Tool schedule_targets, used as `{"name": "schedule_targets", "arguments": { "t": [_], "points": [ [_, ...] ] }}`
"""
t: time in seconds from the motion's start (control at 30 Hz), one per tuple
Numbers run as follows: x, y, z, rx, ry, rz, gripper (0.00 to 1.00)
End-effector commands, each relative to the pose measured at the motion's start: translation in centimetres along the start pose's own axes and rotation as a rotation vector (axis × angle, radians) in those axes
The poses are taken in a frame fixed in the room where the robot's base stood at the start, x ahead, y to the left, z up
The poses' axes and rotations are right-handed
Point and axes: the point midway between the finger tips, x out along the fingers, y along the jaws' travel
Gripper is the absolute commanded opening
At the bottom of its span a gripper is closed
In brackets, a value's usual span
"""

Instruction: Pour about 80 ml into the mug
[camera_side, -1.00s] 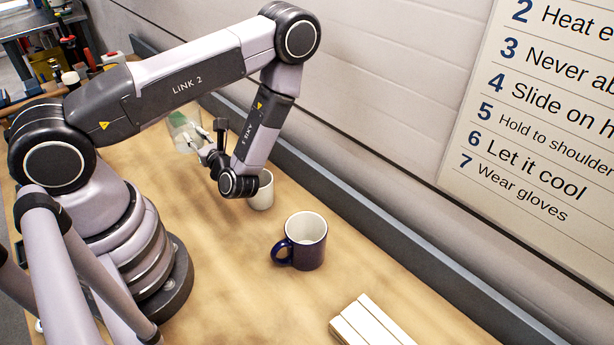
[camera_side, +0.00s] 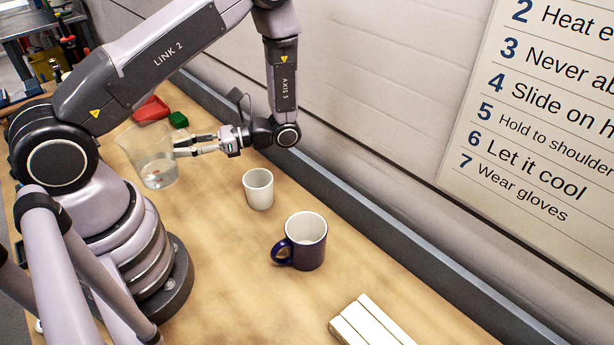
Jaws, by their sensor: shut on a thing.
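A dark blue mug (camera_side: 310,256) with a white inside stands upright on the wooden bench, its handle to the left. I see no liquid in it. My gripper (camera_side: 184,147) is shut on a clear beaker (camera_side: 150,165), left of and behind the mug. The beaker is tilted slightly and holds some clear liquid near its bottom. Whether it touches the bench I cannot tell. The beaker is well apart from the mug.
A white cup (camera_side: 258,190) without a visible handle stands between the beaker and the mug. A red tray (camera_side: 151,108) and a green block (camera_side: 178,120) lie farther back. White bars (camera_side: 370,322) lie at the front. A wall runs along the right.

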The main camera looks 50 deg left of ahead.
Motion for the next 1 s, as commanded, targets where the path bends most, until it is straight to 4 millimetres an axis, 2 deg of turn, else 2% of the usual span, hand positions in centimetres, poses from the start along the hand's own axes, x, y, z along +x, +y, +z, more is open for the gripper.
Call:
{"name": "schedule_targets", "arguments": {
  "t": [0.1,0.3,0.47,0.77,0.87,1.0],
  "points": [
    [-1.7,1.9,-0.2,0.000,-0.001,0.155,0.00],
    [-4.3,4.2,-0.4,0.000,-0.002,0.338,0.00],
    [-5.3,5.9,-0.1,-0.001,-0.003,0.442,0.00],
    [-5.9,5.8,-1.1,-0.001,-0.005,0.806,0.00],
    [-6.6,5.4,-1.6,-0.001,-0.004,0.983,0.00],
    [-8.0,3.9,-2.4,-0.002,-0.005,1.297,0.00]
  ]
}}
